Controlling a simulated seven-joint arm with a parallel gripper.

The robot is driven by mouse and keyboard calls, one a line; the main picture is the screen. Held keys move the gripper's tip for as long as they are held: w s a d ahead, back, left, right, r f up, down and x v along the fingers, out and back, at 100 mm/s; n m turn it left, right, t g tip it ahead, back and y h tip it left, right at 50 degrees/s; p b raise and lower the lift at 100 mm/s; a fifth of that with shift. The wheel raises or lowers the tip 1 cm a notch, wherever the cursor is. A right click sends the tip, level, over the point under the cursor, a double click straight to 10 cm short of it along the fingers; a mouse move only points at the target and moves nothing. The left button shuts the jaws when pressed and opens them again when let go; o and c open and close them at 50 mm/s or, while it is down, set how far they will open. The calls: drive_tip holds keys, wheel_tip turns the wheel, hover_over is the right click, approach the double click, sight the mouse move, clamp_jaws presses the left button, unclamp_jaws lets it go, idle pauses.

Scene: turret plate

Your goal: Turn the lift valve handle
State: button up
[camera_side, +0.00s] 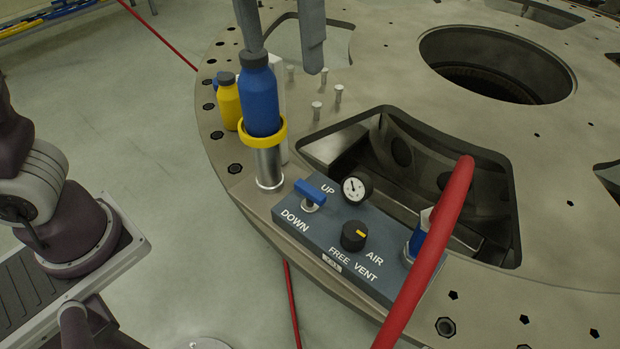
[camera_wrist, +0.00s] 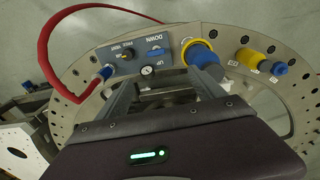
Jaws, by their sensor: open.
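The lift valve handle (camera_side: 311,191) is a small blue lever on a silver stem, on the blue-grey control panel (camera_side: 375,270) between the words UP and DOWN. It also shows in the wrist view (camera_wrist: 155,52), ahead of my fingers. My gripper (camera_side: 284,58) is open and empty, above and behind the panel in the side view. Its left finger there overlaps the top of a blue bottle (camera_side: 259,100); I cannot tell if they touch. In the wrist view my gripper (camera_wrist: 163,80) has its fingers apart, the handle beyond them and untouched.
A pressure gauge (camera_side: 356,188), a black knob (camera_side: 354,236) and a red hose (camera_side: 430,250) share the panel area. The blue bottle stands in a yellow ring (camera_side: 283,130) on a steel cylinder, with a yellow bottle (camera_side: 228,101) behind. Small pegs (camera_side: 338,93) stand on the plate.

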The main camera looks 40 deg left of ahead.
sight(310, 189)
drive_tip(key=shift+y, duration=0.3)
drive_tip(key=d+f, duration=0.1)
drive_tip(key=f, duration=0.7)
drive_tip(key=w+d+f, duration=0.1)
drive_tip(key=f, duration=0.7)
drive_tip(key=d+f, duration=0.1)
drive_tip(key=f, duration=0.7)
drive_tip(key=shift+w+d+f, duration=0.1)
drive_tip(key=shift+w+f, duration=0.15)
drive_tip(key=shift+w, duration=0.05)
drive_tip(key=shift+c, duration=0.5)
drive_tip(key=c, duration=1.3)
drive_tip(key=shift+o, duration=0.2)
